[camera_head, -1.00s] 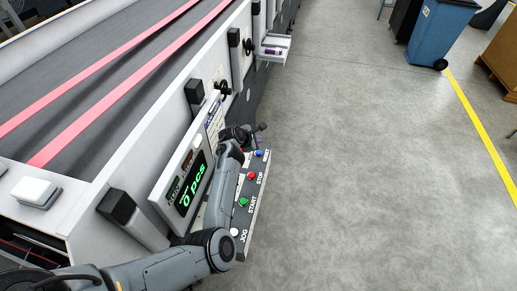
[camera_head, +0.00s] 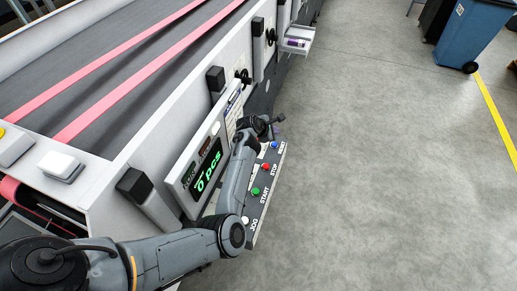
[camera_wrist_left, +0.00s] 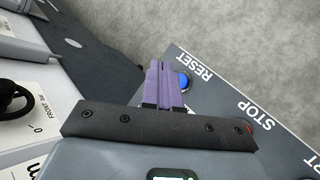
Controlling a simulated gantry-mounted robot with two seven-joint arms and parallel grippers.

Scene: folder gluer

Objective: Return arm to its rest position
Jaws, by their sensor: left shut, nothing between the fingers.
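My left arm comes in from the lower left in the head view and reaches along the machine's control panel (camera_head: 262,205). My left gripper (camera_head: 275,132) is near the far end of that panel, small and partly hidden by its own wrist. In the left wrist view its purple fingers (camera_wrist_left: 163,84) are together with nothing between them. They appear beside the blue RESET button (camera_wrist_left: 184,82); I cannot tell whether they touch it. The blue button also shows in the head view (camera_head: 274,145), with red STOP, green START and white JOG buttons nearer. My right gripper is not in view.
The counter display (camera_head: 203,176) reads 0 pcs, close beside my forearm. Black knobs (camera_head: 243,76) and a small tray (camera_head: 296,40) stick out from the machine's side. A blue bin (camera_head: 469,37) stands at the far right. The grey floor (camera_head: 390,180) between is clear.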

